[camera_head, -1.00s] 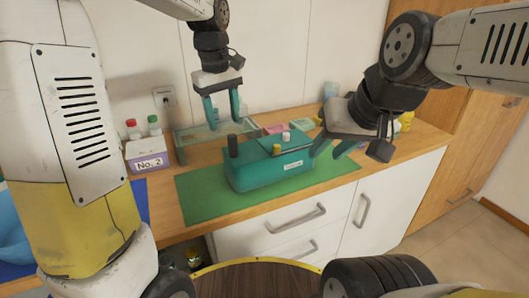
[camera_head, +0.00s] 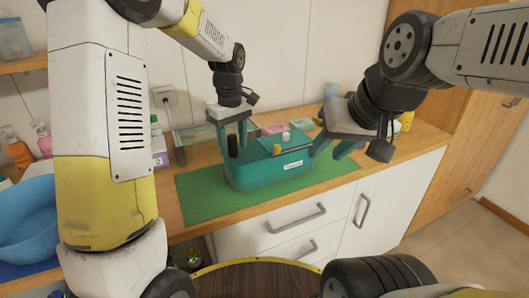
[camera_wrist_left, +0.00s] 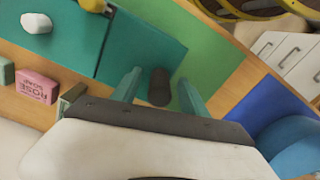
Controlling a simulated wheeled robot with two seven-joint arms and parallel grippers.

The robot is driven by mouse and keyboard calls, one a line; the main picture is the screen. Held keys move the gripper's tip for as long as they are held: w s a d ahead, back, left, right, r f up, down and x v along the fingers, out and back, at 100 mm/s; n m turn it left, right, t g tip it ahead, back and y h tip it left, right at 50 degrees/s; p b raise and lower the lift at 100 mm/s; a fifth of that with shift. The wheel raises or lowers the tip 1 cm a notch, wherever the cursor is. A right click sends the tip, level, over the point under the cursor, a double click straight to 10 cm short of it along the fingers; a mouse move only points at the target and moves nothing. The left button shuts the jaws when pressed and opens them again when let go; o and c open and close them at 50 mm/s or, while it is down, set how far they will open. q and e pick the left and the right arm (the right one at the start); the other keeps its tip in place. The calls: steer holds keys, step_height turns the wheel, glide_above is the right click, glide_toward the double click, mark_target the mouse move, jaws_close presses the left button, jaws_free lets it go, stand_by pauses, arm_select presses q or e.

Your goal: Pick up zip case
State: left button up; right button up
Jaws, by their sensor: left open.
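The teal zip case (camera_head: 262,174) stands on a green mat (camera_head: 195,204) on the counter, with a white label on its front. A dark upright cylinder (camera_head: 233,146) and small items stick up from its top. My left gripper (camera_head: 234,134) is open, pointing down over the case's left end. In the left wrist view the dark cylinder (camera_wrist_left: 159,87) shows between the fingers of my left gripper (camera_wrist_left: 158,88), and the case (camera_wrist_left: 142,55) lies beyond. I cannot tell whether the fingers touch it. My right gripper (camera_head: 334,150) is open at the case's right end.
A blue bowl (camera_head: 28,220) is at the left. A glass tray (camera_head: 190,142) stands behind the case. A pink soap box (camera_wrist_left: 38,86) and a green box (camera_wrist_left: 5,71) lie beside it. The mat's front strip is clear.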

arm_select(q)
steer(key=shift+c, duration=0.4)
jaws_close()
stand_by(0.9)
